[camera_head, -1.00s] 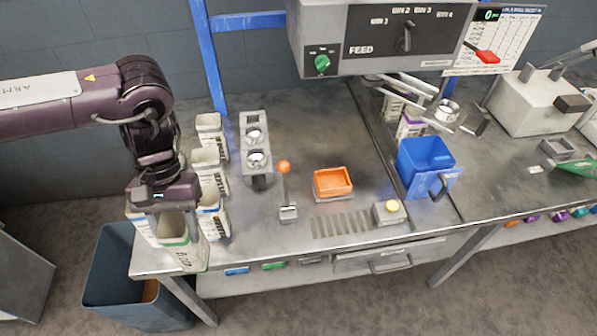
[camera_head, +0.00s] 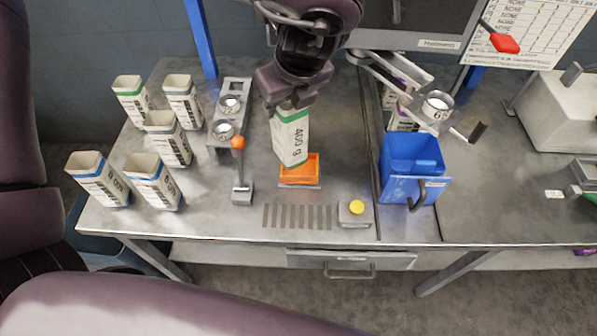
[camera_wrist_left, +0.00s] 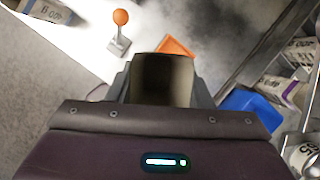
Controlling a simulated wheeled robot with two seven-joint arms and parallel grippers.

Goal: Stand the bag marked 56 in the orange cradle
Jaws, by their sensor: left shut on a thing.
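My left gripper (camera_head: 288,100) is shut on a white paper bag (camera_head: 291,135) with a green band and dark print reading "400 g". The bag hangs nearly upright, slightly tilted, and its number 56 is not legible to me. Its lower end overlaps the rear of the orange cradle (camera_head: 300,178); I cannot tell whether it touches. In the left wrist view the bag's open top (camera_wrist_left: 165,78) sits between the fingers, with part of the orange cradle (camera_wrist_left: 178,46) beyond it. My right gripper is not in view.
Several other bags (camera_head: 153,182) stand at the table's left. An orange-knobbed lever (camera_head: 238,145) and a metal holder with round cups (camera_head: 229,104) are left of the cradle. A blue bin (camera_head: 410,185) stands to its right, a yellow button (camera_head: 356,207) front right.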

